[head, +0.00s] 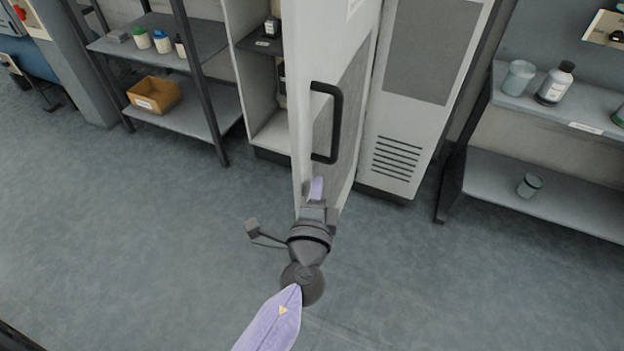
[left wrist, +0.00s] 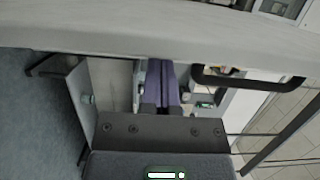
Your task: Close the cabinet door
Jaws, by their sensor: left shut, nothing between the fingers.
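The cabinet door (head: 330,60) stands open, swung out toward me, with its edge facing me and a black handle (head: 338,120) on its right face. The cabinet's interior (head: 262,80) shows to the left of the door, with dark shelves and a few items. My left gripper (head: 317,188) is shut and empty, just below the handle near the door's lower front corner. I cannot tell whether it touches the door. In the left wrist view the purple fingers (left wrist: 160,82) lie together, near the pale door edge (left wrist: 150,38), with the handle (left wrist: 245,80) to their right. My right gripper is not in view.
A closed cabinet panel with vents (head: 398,158) stands right of the door. A shelf rack with an orange-brown box (head: 154,95) is at the left. A rack with bottles and cups (head: 540,190) is at the right. The floor (head: 130,230) at the front left is clear.

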